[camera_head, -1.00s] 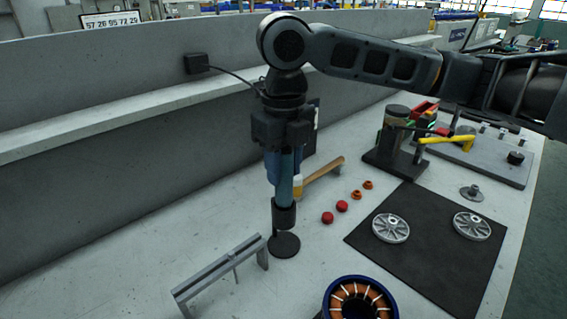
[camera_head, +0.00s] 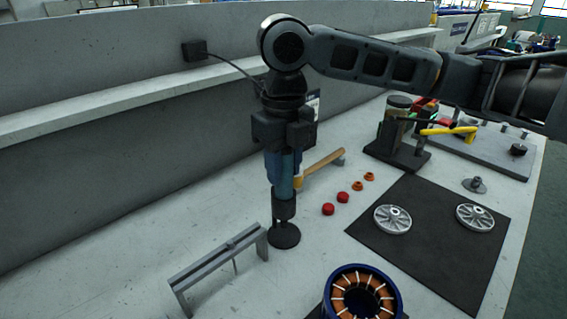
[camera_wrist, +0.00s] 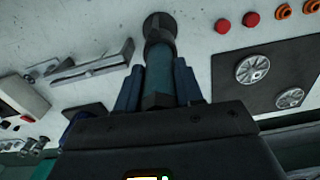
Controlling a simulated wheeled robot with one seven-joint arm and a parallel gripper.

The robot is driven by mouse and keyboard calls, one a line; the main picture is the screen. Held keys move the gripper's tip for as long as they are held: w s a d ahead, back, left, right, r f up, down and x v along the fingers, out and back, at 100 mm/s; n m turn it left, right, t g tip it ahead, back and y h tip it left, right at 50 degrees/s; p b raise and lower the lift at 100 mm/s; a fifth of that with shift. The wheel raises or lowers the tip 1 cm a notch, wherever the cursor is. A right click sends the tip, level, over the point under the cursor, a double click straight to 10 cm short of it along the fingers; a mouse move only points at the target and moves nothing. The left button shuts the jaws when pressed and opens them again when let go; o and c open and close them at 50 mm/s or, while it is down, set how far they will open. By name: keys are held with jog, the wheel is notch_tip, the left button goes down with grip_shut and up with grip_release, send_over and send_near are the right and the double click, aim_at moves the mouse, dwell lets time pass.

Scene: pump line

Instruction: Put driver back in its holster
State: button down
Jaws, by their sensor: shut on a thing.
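The driver (camera_head: 286,176) is a teal, upright tool held between the fingers of my gripper (camera_head: 284,165). In the wrist view the driver (camera_wrist: 162,75) runs away from my gripper (camera_wrist: 158,88) between two blue fingers. The holster (camera_head: 284,207) is a dark cup above a round dark base on the bench. The driver's lower end is at the cup and appears to be inside it; the cup hides its tip. The holster's round rim or base also shows at the top of the wrist view (camera_wrist: 159,22).
A grey bracket (camera_head: 218,257) stands close at left of the holster. A hammer-like tool with a wooden handle (camera_head: 322,168) lies behind. Red caps (camera_head: 343,197) and orange rings (camera_head: 369,176) lie right. A dark mat (camera_head: 430,245) holds two impellers; a copper-wound stator (camera_head: 361,296) is in front.

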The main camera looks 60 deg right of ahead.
aim_at(284, 149)
jog(key=shift+f+b, duration=0.9)
jog(key=shift+f, duration=0.4)
jog(key=shift+c, duration=2)
grip_release()
jog(key=shift+r, duration=0.1)
jog(key=shift+r+p, duration=2.4)
jog(key=shift+r, duration=0.5)
jog(key=shift+r, duration=0.1)
